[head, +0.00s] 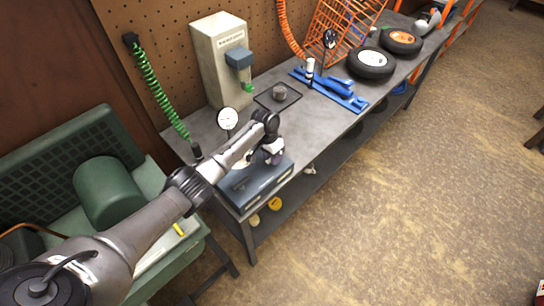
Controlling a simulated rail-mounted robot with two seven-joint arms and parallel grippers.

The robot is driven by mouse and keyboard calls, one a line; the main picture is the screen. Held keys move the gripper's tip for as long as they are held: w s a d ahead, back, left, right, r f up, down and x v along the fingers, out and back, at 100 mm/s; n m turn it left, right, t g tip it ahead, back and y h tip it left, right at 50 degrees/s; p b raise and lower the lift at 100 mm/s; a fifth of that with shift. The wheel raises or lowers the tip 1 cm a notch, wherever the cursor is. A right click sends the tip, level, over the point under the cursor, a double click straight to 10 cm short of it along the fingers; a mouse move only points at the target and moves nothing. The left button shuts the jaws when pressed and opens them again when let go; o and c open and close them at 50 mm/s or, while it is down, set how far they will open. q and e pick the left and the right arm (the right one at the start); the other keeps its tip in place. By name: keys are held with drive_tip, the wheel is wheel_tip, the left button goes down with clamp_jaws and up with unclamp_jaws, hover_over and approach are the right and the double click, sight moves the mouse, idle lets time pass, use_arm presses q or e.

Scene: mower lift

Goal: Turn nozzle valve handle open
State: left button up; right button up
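My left arm reaches in from the lower left over the workbench. Its gripper (274,154) is at the front edge, above a blue-grey box (262,190) with a dial gauge (228,118) behind it. The gripper is small and dark here, and I cannot tell whether its fingers are open or shut or touch anything. No nozzle valve handle can be made out clearly; the wrist and gripper cover part of the box top. A green coiled hose (152,84) ends in a dark fitting (196,151) on the bench, left of the gripper. My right gripper is not in view.
Blue tooling (332,87), black wheels (370,63) and an orange rack (335,35) stand farther along.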

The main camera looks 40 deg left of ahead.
use_arm(q)
clamp_jaws()
drive_tip(key=shift+r, duration=0.1)
